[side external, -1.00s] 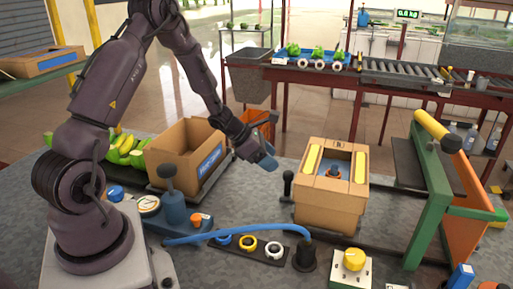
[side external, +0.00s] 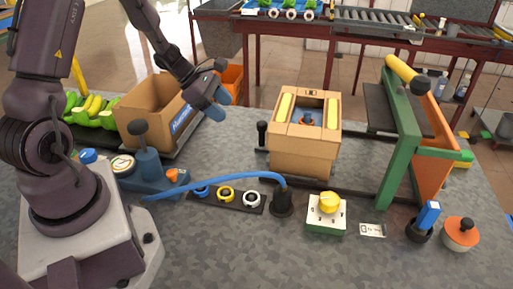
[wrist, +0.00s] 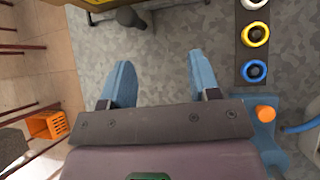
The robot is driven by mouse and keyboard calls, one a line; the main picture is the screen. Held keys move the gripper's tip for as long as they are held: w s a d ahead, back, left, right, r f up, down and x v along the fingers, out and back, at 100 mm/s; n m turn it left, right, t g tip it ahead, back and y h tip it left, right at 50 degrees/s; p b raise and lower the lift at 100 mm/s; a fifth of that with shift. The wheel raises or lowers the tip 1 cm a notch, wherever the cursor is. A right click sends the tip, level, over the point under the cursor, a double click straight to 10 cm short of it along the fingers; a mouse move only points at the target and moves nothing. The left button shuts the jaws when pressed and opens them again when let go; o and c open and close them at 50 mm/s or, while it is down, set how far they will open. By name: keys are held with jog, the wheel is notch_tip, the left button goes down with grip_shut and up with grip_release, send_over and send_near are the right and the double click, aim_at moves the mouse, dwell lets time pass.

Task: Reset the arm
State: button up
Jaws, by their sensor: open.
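My gripper (side external: 214,98) is in the air near the right side of the open cardboard box (side external: 133,121) in the side external view. In the wrist view my gripper (wrist: 161,84) shows two blue fingers spread wide apart. Nothing is between them but the grey worktop (wrist: 155,68) below. I cannot tell exactly how high the fingers are above the worktop.
A cardboard box with yellow strips (side external: 304,150) stands mid-table. A green frame with a yellow roller (side external: 400,150) stands to its right. A blue hose (side external: 225,180), a yellow knob box (side external: 327,212) and colored rings (side external: 226,195) lie in front. An orange crate (wrist: 46,125) is beyond the table.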

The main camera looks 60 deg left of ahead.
jog(key=s+d+r+m+y, duration=0.2)
jog(key=s+d+r+m, duration=0.6)
jog(key=m, duration=0.5)
jog(key=s+d+r+m+g+y, duration=0.1)
jog(key=s+d+r+m+y, duration=0.1)
jog(key=s+d+r+m, duration=0.5)
jog(key=shift+s+d+r+m+y, duration=0.35)
jog(key=shift+s+r+m, duration=0.3)
jog(key=shift+r+m, duration=2.4)
